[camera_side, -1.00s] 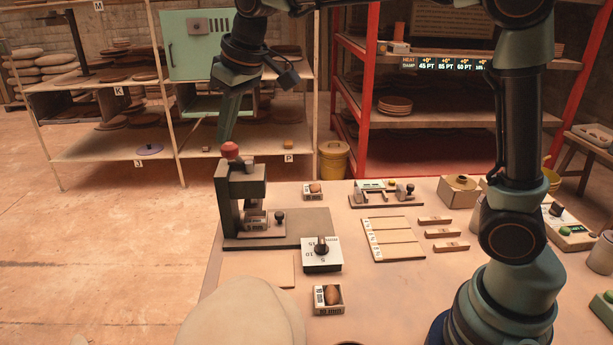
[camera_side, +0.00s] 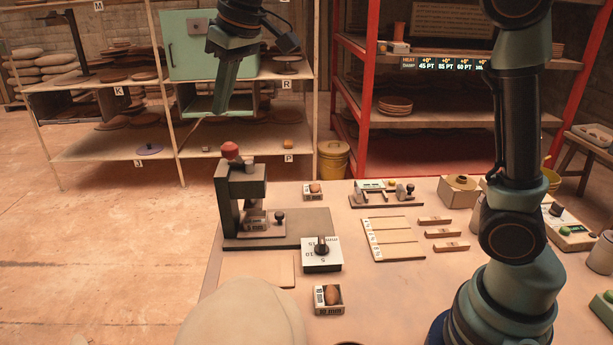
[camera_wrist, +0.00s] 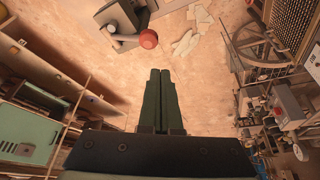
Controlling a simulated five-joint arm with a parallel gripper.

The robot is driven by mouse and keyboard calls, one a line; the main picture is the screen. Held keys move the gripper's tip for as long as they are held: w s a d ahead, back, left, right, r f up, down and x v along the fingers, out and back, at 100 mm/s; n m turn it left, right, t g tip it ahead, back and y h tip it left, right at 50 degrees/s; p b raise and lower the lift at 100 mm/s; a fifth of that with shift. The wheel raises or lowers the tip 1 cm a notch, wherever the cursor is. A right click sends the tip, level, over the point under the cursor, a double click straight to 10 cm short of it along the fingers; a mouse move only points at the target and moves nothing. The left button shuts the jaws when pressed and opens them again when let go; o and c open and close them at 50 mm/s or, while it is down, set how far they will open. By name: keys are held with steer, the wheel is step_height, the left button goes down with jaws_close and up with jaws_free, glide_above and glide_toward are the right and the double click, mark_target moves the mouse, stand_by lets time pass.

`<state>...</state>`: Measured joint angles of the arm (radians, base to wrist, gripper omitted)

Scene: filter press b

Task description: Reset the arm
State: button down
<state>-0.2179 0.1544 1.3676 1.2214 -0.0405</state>
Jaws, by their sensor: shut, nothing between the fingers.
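My gripper (camera_side: 219,112) hangs in the air above and behind the press, pointing down, shut and empty. It also shows in the wrist view (camera_wrist: 160,72), its two fingers side by side with nothing between them. The press (camera_side: 236,200) is a dark green stand with a red knob (camera_side: 230,150) on top, at the left of the table. In the wrist view the red knob (camera_wrist: 148,39) lies just beyond my fingertips, apart from them. A small labelled block (camera_side: 256,219) sits inside the press.
A dial box (camera_side: 321,254) stands in front of the press. Two small trays (camera_side: 313,190) (camera_side: 329,299) hold brown lumps. Wooden strips (camera_side: 442,233) and a slatted board (camera_side: 392,238) lie mid-table. Shelves (camera_side: 110,85) with a green cabinet (camera_side: 192,45) stand behind my gripper.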

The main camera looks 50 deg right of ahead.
steer(key=s+d+f+m, duration=0.1)
steer(key=s+d+f, duration=0.2)
steer(key=s, duration=0.3)
steer(key=s+d+f+m, duration=0.1)
steer(key=s+d+f, duration=0.3)
steer(key=s, duration=0.2)
steer(key=s+d+f+m+t+h, duration=0.1)
steer(key=s+d+f, duration=0.2)
steer(key=s, duration=0.4)
steer(key=shift+d+f, duration=0.25)
steer(key=shift+f, duration=0.1)
